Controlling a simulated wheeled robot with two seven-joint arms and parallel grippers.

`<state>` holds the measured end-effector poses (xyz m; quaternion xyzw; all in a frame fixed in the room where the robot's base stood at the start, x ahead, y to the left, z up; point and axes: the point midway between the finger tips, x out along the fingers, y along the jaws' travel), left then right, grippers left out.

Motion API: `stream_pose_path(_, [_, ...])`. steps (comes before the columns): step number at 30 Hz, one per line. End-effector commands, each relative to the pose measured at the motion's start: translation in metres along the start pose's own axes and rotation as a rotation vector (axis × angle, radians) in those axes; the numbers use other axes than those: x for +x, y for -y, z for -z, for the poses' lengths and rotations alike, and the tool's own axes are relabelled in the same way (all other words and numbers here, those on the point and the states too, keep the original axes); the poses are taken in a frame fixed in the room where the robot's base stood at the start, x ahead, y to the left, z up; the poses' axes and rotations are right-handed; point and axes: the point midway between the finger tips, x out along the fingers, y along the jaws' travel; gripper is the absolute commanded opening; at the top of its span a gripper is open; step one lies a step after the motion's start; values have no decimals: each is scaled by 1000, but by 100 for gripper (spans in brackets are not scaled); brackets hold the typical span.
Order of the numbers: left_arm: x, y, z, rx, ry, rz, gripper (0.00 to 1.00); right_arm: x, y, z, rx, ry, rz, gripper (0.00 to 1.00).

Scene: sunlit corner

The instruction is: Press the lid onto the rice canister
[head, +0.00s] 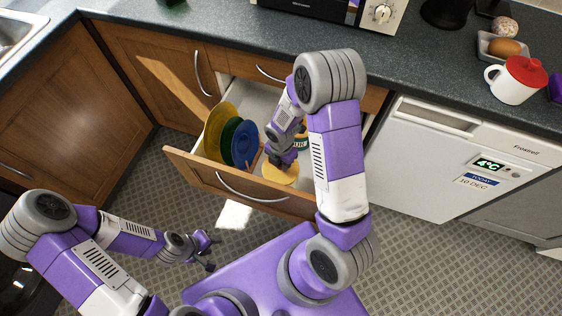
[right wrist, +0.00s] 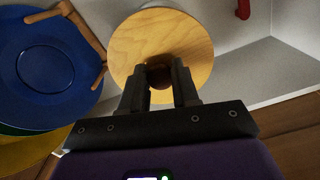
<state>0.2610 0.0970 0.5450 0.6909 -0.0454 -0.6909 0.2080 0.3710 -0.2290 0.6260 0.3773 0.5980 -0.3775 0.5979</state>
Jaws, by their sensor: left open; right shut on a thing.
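The round wooden lid (head: 281,174) is inside the open drawer, under my right gripper (head: 279,160). In the right wrist view, the lid (right wrist: 150,35) fills the top middle, and my right gripper (right wrist: 160,85) is shut on its dark round knob (right wrist: 160,76). A pale curved edge shows just past the lid, perhaps the rice canister; the lid hides most of it. I cannot tell whether the lid is seated or apart from it. My left gripper (head: 210,250) is open and empty, above the floor in front of the drawer.
The drawer (head: 240,187) also holds blue (head: 245,143), green and yellow plates standing on edge in a wooden rack, left of the lid. A labelled container (head: 302,143) stands behind my right arm. The white dishwasher (head: 430,160) is to the right.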

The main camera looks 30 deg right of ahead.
Motion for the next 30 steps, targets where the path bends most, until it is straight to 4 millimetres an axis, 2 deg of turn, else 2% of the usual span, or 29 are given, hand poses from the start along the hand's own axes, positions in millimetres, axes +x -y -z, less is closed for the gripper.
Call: stream_pose_path(30, [0, 0, 0, 0, 0, 0, 43, 5, 0, 0, 0, 0, 0, 0])
